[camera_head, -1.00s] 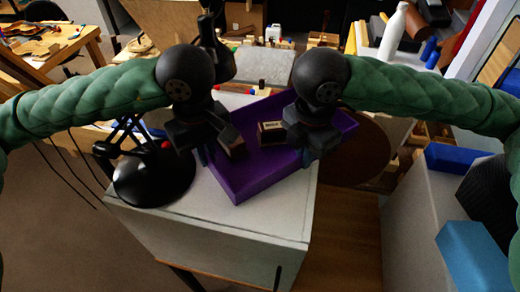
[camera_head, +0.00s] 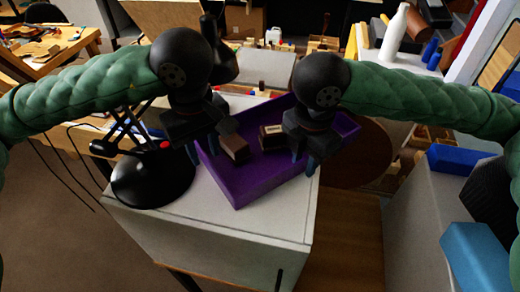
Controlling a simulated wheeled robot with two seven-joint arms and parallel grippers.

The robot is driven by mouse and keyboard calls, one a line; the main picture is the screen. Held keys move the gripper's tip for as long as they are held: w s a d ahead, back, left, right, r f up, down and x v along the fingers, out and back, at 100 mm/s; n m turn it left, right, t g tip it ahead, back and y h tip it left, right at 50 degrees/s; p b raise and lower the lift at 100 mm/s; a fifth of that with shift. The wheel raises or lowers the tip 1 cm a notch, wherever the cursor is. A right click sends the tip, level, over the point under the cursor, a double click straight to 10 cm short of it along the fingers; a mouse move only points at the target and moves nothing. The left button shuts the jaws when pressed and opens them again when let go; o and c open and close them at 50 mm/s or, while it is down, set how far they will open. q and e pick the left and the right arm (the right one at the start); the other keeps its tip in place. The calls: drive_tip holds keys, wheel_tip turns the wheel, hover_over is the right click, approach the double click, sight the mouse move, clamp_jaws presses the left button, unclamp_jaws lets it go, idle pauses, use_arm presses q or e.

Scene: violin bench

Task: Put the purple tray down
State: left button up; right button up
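The purple tray (camera_head: 248,190) sits on the white cabinet top (camera_head: 200,215), tilting not visible. It holds a dark brown block (camera_head: 235,149) and a brown block with a pale label (camera_head: 272,131). My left gripper (camera_head: 203,150) is over the tray's left wall, its blue fingertips spread, one on each side of the wall. My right gripper (camera_head: 305,158) is over the front right wall, its fingertips also spread around it. Both look open. Exact contact with the walls is hidden by the dark gripper bodies.
A black round-based stand (camera_head: 152,180) with a red knob is close to the left of the tray. A grey pad (camera_head: 265,68) and small parts lie behind. The cabinet's front strip is bare.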

use_arm(q)
drive_tip(key=r, duration=0.5)
drive_tip(key=shift+w+r, duration=0.25)
drive_tip(key=shift+r, duration=0.1)
use_arm(e)
drive_tip(key=shift+d, duration=0.1)
use_arm(q)
drive_tip(key=shift+r, duration=0.1)
use_arm(e)
wheel_tip(320, 180, up, 12)
idle(0.3)
